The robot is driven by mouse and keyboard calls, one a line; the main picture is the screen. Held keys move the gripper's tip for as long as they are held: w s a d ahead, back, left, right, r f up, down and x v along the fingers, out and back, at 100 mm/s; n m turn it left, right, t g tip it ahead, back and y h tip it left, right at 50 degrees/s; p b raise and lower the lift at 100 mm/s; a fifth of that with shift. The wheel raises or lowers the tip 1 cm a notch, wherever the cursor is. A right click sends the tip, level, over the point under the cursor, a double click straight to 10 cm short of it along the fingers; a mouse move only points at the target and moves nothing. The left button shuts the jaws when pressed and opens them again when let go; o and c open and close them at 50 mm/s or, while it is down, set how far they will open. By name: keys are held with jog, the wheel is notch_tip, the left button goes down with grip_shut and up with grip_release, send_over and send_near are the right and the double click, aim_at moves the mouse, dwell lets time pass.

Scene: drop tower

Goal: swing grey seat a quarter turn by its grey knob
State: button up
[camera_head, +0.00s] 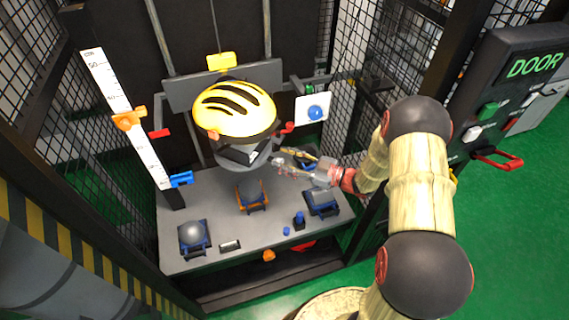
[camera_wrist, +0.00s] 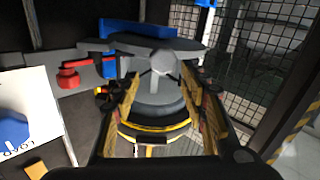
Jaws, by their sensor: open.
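In the wrist view I take the grey plate with a rounded body (camera_wrist: 157,88) as the seat. A round grey knob (camera_wrist: 162,63) stands out there, between the tips of my gripper in the picture. My gripper (camera_head: 279,162) is just right of the seat in the head view. In the wrist view its two fingers (camera_wrist: 160,76) are spread apart with nothing clamped. I cannot tell whether they touch the knob. The helmet hides part of the seat.
A white sign with a blue dot (camera_head: 312,108) and a red clamp (camera_head: 287,128) are close to my gripper. Below is a grey table (camera_head: 215,262) with several small fixtures. Mesh walls (camera_head: 352,90) and a ruler post (camera_head: 122,115) flank the space.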

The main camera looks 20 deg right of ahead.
notch_tip(320, 180, up, 7)
dwell(0.3)
jog(key=shift+r, duration=0.1)
jog(key=shift+c, duration=0.4)
